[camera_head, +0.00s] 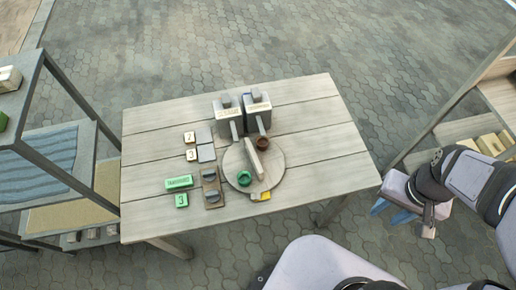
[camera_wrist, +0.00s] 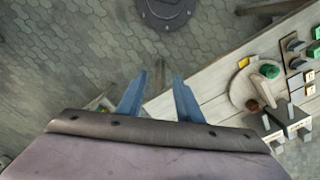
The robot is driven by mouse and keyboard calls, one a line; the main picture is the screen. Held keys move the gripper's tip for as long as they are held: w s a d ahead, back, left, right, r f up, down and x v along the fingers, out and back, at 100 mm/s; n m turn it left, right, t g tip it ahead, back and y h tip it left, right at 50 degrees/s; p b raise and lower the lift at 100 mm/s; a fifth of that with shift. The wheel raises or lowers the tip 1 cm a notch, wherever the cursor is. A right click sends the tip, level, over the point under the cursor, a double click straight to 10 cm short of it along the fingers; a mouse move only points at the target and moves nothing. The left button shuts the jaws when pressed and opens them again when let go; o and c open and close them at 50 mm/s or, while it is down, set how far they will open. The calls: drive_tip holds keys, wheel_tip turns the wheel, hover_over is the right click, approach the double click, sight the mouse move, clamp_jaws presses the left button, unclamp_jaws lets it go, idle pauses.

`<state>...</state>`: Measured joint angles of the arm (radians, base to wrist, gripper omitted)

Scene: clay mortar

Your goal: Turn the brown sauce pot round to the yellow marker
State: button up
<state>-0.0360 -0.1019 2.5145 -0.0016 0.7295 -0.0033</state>
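A small brown sauce pot (camera_head: 263,143) sits at the far edge of a round wooden turntable (camera_head: 275,180); it also shows in the wrist view (camera_wrist: 252,105). A green pot (camera_head: 244,178) stands on the turntable's near left part. An upright pale board (camera_head: 254,158) stands across the turntable between the two pots. The yellow marker (camera_head: 264,196) is at the turntable's near edge, on the opposite side from the brown pot. My gripper (camera_head: 390,212) is open and empty, off the table's right edge; its blue fingers are apart in the wrist view (camera_wrist: 160,78).
Two grey box-shaped containers (camera_head: 242,114) with handles stand behind the turntable. Shelves stand at both sides. The table's left and right ends are clear.

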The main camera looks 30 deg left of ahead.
drive_tip(key=w+a+f+n+b, duration=0.2)
drive_tip(key=w+a+n+b, duration=0.1)
drive_tip(key=w+a, duration=0.45)
drive_tip(key=n+b, duration=0.6)
drive_tip(key=n, duration=0.1)
hover_over(253, 154)
wheel_tip(253, 154, down, 12)
drive_tip(key=shift+s+r, duration=0.1)
drive_tip(key=shift+d+f+p, duration=0.1)
drive_tip(key=shift+f+p, duration=1.25)
drive_tip(key=shift+f, duration=2.3)
clamp_jaws()
